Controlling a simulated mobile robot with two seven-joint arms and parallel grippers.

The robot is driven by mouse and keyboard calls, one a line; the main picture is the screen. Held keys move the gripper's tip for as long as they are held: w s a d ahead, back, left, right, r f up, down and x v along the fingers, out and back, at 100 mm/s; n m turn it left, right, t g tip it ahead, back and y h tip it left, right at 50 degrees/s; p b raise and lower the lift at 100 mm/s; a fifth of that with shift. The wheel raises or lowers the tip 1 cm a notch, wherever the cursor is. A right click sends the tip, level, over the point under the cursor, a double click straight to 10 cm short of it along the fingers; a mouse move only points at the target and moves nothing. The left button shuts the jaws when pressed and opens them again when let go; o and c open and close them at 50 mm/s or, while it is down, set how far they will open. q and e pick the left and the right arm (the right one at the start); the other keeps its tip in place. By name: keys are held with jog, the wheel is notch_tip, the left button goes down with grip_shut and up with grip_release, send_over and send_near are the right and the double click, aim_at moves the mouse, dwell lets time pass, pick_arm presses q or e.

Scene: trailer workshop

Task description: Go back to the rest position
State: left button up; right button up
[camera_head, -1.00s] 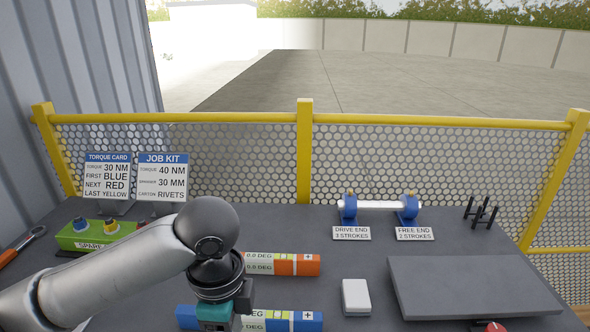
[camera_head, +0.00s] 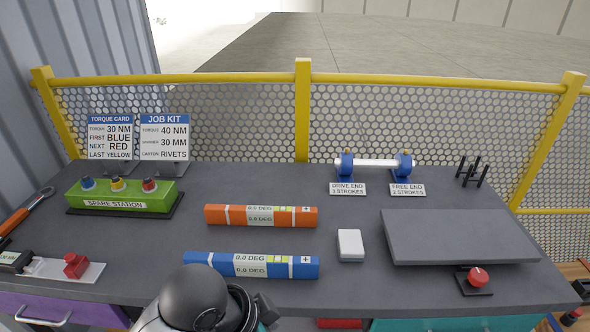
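My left arm shows only as a dark rounded joint and part of a link at the bottom edge, left of centre. Its gripper fingers are not visible. My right arm and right gripper do not show. On the bench (camera_head: 340,285), the orange level (camera_head: 262,215) and the blue level (camera_head: 250,265) lie flat, one behind the other, both with displays reading 0.0 DEG. The arm's joint is just in front of the blue level and overlaps its lower edge in the picture.
A green spare station (camera_head: 122,198) and two cards stand at the back left. A white box (camera_head: 350,245), a grey plate (camera_head: 455,237), a red button (camera_head: 477,277) and a blue-ended roller stand (camera_head: 372,163) are to the right. A yellow-railed mesh fence (camera_head: 240,125) closes the back.

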pick_arm(q)
jog(key=s+a+f+n+y, duration=0.2)
jog(key=s+a+f+n, duration=0.25)
jog(key=a, duration=0.25)
jog(key=s+a+f+n+y, duration=0.2)
jog(key=s+a+f+n, duration=0.2)
jog(key=s+a+n, duration=0.15)
jog(key=s+f+b+x, duration=0.1)
jog(key=s+x, duration=0.1)
jog(key=x, duration=0.9)
jog(key=s+b+x, duration=0.2)
jog(key=s+x, duration=0.1)
jog(key=x, duration=0.7)
jog(key=s+a+f+b, duration=0.1)
jog(key=s+f, duration=0.7)
jog(key=s+a+f+g+b, duration=0.1)
jog(key=s+a+f, duration=0.1)
jog(key=s+f, duration=0.5)
notch_tip(320, 180, down, 3)
jog(key=shift+s+a+r+g, duration=0.25)
jog(key=shift+s+a+g, duration=0.05)
jog(key=shift+s+a, duration=0.05)
